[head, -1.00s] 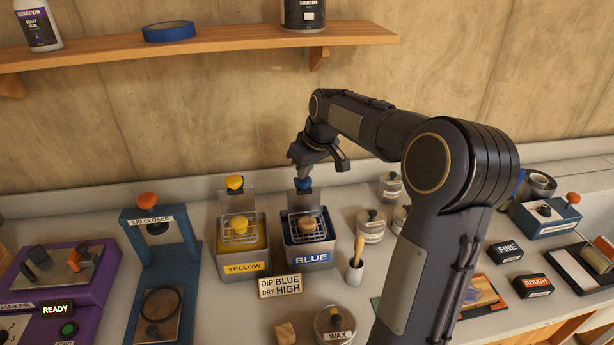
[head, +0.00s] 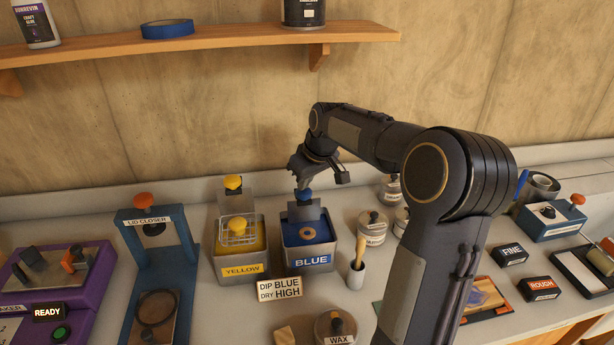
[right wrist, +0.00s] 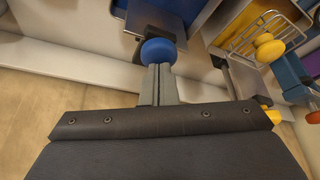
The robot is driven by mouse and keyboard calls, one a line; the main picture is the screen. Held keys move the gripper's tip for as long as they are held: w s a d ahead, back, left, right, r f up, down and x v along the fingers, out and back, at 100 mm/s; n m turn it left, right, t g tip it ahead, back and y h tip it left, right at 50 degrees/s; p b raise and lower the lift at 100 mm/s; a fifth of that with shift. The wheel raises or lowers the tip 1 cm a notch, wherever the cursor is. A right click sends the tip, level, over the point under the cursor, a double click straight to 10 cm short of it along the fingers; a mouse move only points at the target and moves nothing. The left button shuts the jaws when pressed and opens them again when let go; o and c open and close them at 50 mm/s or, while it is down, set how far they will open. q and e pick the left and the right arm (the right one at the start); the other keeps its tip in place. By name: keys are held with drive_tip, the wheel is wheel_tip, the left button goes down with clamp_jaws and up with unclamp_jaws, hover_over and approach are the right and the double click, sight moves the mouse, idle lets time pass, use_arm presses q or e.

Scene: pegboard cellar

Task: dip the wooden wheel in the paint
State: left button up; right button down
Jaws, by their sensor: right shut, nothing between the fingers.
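The blue paint tank (head: 309,259) stands on the bench, marked BLUE. The wooden wheel (head: 307,233) shows as a small brown ring at the surface of the blue paint; its basket is hidden below. My right gripper (head: 302,184) is shut and empty above the back of this tank. Its closed fingertips rest against or just over the blue knob (head: 304,195) on the tank's lift plate. In the right wrist view the fingers (right wrist: 158,75) meet the edge of the blue knob (right wrist: 158,51). My left gripper is out of view.
The yellow tank (head: 243,269) stands left of the blue one, its basket raised with a yellow piece (head: 237,225). A sign (head: 279,289) reads DIP BLUE, DRY HIGH. A brush holder (head: 356,275) stands close right. The lid closer (head: 152,222) is further left.

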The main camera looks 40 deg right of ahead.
drive_tip(key=shift+f+b, duration=0.9)
drive_tip(key=shift+f, duration=0.5)
drive_tip(key=shift+r, duration=0.25)
idle(0.4)
wheel_tip(320, 180, up, 10)
drive_tip(key=p, duration=0.8)
drive_tip(key=shift+f, duration=0.25)
idle(0.5)
drive_tip(key=shift+r, duration=0.1)
wheel_tip(320, 180, up, 5)
drive_tip(key=shift+f+p, duration=0.1)
drive_tip(key=shift+p, duration=0.6)
